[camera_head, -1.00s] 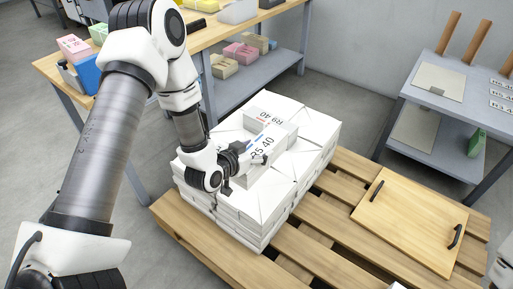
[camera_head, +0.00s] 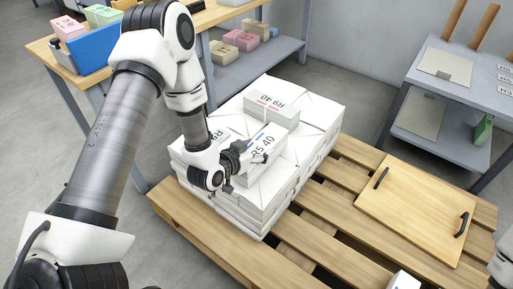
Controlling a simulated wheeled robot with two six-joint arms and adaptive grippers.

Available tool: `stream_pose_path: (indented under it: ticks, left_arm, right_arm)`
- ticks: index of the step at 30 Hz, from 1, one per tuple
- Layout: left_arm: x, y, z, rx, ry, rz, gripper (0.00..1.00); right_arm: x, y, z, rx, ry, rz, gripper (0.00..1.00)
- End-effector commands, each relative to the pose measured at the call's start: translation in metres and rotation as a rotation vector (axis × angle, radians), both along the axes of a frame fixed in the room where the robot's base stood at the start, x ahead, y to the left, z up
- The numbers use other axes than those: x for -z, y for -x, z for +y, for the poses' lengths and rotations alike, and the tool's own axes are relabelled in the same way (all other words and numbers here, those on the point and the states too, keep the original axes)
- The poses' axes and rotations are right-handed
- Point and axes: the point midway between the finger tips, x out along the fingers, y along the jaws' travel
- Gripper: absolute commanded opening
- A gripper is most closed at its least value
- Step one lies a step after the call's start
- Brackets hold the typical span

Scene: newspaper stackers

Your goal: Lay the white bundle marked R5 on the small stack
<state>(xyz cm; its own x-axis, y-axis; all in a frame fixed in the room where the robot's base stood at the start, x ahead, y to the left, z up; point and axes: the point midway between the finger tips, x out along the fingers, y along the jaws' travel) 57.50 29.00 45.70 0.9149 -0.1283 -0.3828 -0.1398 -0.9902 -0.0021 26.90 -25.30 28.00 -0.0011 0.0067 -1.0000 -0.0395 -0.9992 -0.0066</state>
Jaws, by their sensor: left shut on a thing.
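My left gripper (camera_head: 256,158) is shut on the white bundle marked R5 40 (camera_head: 265,143). The bundle is over the top of a large stack of white bundles (camera_head: 300,150) on the wooden pallet (camera_head: 285,240). I cannot tell whether it touches the layer below. A white bundle marked R9 40 (camera_head: 272,106) lies just behind it on the same stack. Another marked bundle (camera_head: 217,134) is partly hidden by my left arm. A white object (camera_head: 404,281) is cut off at the bottom edge; I cannot tell whether it is the small stack. My right gripper is not in view.
A wooden board with two black handles (camera_head: 415,210) lies on the pallet. A grey shelf table (camera_head: 460,90) stands at right. A wooden bench (camera_head: 215,32) with coloured bundles is behind. Part of my right arm shows at the lower right edge.

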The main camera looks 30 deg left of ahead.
Motion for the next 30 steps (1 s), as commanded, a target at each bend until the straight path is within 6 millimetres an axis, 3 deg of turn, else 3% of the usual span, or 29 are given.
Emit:
stream_pose_path:
  ticks: [20,21,23,24,30]
  left_arm:
    - [0.010,-0.001,0.000,0.000,0.000,-0.004,0.01]
    - [0.010,-0.001,0.000,0.000,0.000,-0.004,0.74]
    - [0.009,-0.001,0.000,0.000,0.000,-0.004,0.95]
    - [0.009,-0.001,0.000,0.000,0.000,-0.003,1.00]
    - [0.010,0.000,0.000,0.000,0.000,-0.001,1.00]
  right_arm:
    - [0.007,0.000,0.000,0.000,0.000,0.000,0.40]
    - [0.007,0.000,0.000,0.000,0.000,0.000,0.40]
    - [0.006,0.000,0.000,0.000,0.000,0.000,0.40]
    - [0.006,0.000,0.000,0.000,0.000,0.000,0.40]
    - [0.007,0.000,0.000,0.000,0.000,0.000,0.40]
